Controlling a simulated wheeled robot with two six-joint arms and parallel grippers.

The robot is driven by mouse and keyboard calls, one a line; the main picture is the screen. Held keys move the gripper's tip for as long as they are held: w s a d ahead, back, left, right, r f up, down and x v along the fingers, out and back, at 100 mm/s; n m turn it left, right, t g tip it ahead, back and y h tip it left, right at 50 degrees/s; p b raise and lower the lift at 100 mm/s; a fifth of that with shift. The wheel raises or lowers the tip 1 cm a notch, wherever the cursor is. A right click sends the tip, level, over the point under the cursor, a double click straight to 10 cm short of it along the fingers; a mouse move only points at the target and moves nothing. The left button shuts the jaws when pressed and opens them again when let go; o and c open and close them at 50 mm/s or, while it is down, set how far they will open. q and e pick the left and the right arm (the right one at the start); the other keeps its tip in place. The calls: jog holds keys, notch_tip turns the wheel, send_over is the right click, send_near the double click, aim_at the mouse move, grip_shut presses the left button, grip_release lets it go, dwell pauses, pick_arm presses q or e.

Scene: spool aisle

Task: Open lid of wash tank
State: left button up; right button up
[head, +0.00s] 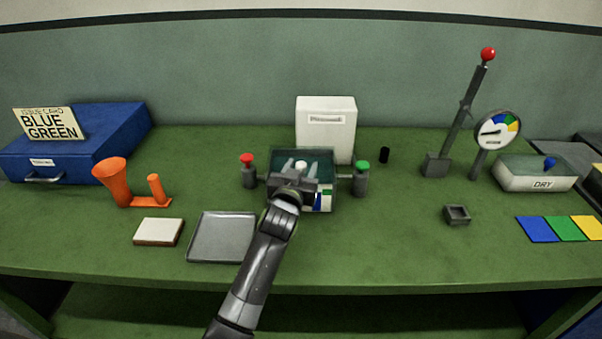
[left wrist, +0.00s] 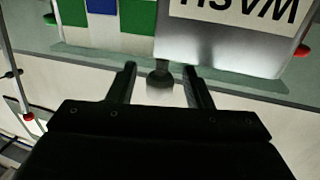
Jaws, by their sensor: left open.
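The wash tank (head: 325,201) stands at the middle of the bench, between a red-topped post and a green-topped post. Its teal lid (head: 318,158) looks closed, with a small pale knob (head: 301,165) on it. My left gripper (head: 299,166) reaches over the tank from the front with its fingers apart. In the left wrist view the knob (left wrist: 160,75) shows between the two open fingers (left wrist: 160,80); I cannot tell whether they touch it. The tank's white label (left wrist: 240,12) appears upside down there. My arm hides part of the tank's front. My right gripper is not in view.
The red-topped post (head: 249,175) and green-topped post (head: 361,181) stand close beside the tank. A white box (head: 326,128) is behind it. A grey tray (head: 221,238) lies at front left, and an orange holder (head: 115,183) farther left.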

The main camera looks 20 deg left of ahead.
pick_arm(q)
jog(key=shift+c, duration=0.3)
grip_shut()
